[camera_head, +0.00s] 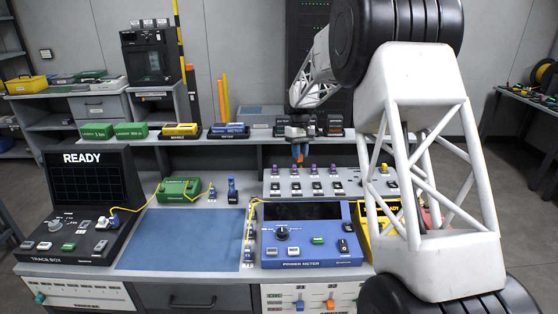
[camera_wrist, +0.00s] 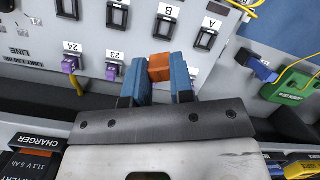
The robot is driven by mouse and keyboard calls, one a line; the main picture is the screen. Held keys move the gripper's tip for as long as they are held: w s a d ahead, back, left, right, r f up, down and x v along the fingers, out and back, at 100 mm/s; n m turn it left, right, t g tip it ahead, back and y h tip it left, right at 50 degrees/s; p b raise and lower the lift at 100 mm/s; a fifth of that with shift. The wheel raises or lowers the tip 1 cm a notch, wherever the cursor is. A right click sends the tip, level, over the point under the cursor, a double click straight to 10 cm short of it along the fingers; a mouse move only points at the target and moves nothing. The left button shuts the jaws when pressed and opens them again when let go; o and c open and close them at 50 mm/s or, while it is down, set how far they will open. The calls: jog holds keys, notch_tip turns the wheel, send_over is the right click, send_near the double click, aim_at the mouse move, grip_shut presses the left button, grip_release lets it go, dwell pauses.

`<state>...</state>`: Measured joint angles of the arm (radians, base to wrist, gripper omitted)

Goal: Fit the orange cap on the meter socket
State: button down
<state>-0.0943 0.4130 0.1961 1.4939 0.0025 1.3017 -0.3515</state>
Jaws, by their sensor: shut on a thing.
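My gripper (camera_head: 297,147) is shut on the orange cap (camera_wrist: 160,67). The cap sits between the two blue fingertips in the wrist view. In the head view the cap (camera_head: 298,156) is a small orange spot below my gripper, above the back of the grey port panel (camera_head: 372,174). The blue power meter (camera_head: 310,262) stands on the bench in front of that panel, with a dark screen, a round knob and a few buttons. The cap is well apart from the meter. I cannot pick out the meter's socket for certain.
The port panel bears purple plugs (camera_wrist: 114,70) and black sockets (camera_wrist: 164,30). A blue mat (camera_head: 178,240) lies left of the meter, with a green box (camera_head: 178,190) behind it. Yellow cables run beside both. A shelf of labelled boxes (camera_head: 229,131) stands behind.

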jog(key=s+d+r+m, duration=0.2)
jog(key=s+d, duration=0.3)
jog(key=d, duration=0.4)
jog(key=s+d+f+n+t+h, duration=0.1)
jog(key=s+d+f+n, duration=0.2)
jog(key=s+n, duration=0.4)
jog(key=s+d+f+n+t+h, duration=0.1)
jog(key=s+d+f+n+t, duration=0.1)
jog(key=s+f+n, duration=0.4)
jog(key=shift+s+d+f+n+h, duration=0.3)
jog(key=shift+s+d+n, duration=0.4)
jog(key=shift+s+n, duration=0.15)
jog(key=shift+f, duration=0.2)
jog(key=shift+a+x, duration=0.25)
jog(key=shift+x, duration=0.7)
jog(key=shift+a+x, duration=0.2)
jog(key=shift+x, duration=0.75)
jog(key=shift+a+x, duration=0.25)
jog(key=shift+x, duration=0.65)
jog(key=shift+f, duration=0.25)
jog(key=shift+f, duration=0.55)
